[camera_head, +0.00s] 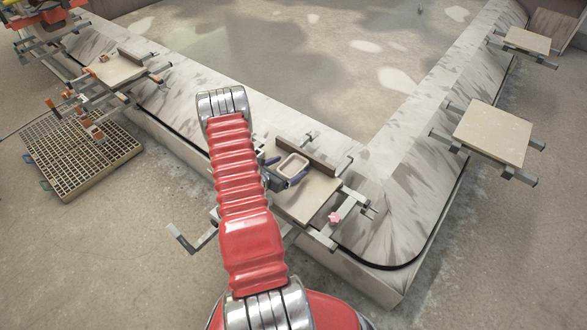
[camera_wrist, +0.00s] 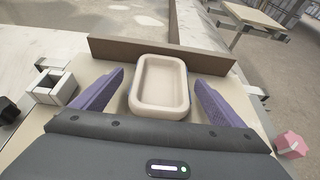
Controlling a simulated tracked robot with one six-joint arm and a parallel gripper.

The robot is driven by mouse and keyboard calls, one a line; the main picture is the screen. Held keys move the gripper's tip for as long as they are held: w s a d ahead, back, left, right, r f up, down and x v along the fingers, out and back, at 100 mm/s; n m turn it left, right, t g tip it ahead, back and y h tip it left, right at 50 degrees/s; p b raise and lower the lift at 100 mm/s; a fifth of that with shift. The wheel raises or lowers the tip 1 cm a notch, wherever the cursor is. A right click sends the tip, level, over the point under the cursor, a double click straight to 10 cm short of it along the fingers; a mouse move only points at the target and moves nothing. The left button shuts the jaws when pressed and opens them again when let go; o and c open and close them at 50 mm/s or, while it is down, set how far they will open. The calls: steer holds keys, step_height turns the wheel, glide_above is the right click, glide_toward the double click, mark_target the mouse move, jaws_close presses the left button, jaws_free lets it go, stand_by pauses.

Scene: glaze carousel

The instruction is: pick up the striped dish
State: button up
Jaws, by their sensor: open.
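A cream rectangular dish (camera_wrist: 160,101) with rounded corners and a raised rim sits upright on a pale board (camera_wrist: 212,92). Small blue marks show at its sides, but I cannot make out clear stripes. The dish also shows in the head view (camera_head: 292,166), partly beside my red arm. My gripper (camera_wrist: 159,77) is open, with one purple finger to the left of the dish and one to the right. Gaps show between both fingers and the dish. The near side of the dish lies close to my grey gripper body.
A brown upright strip (camera_wrist: 160,54) stands on the board just behind the dish. A pink knob (camera_head: 335,218) sits at the board's right front. The board is fixed to a grey carousel track (camera_head: 385,225). Other boards (camera_head: 492,133) and a floor grating (camera_head: 80,155) stand farther off.

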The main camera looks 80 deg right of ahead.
mark_target(299, 163)
steer(key=shift+s+x, duration=0.1)
steer(key=shift+x, duration=1.1)
steer(key=shift+s+x, duration=0.15)
steer(key=shift+x, duration=1)
steer(key=shift+a, duration=0.1)
steer(key=shift+c, duration=0.4)
steer(key=c, duration=1.2)
steer(key=shift+r, duration=0.1)
steer(key=shift+c, duration=0.2)
steer(key=shift+w+a+r, duration=0.25)
steer(key=shift+a+r, duration=0.1)
steer(key=shift+a, duration=0.05)
steer(key=r+v, duration=0.1)
steer(key=v, duration=1.4)
steer(key=shift+s+d+r, duration=0.2)
steer(key=shift+d+r, duration=0.1)
steer(key=shift+d, duration=0.05)
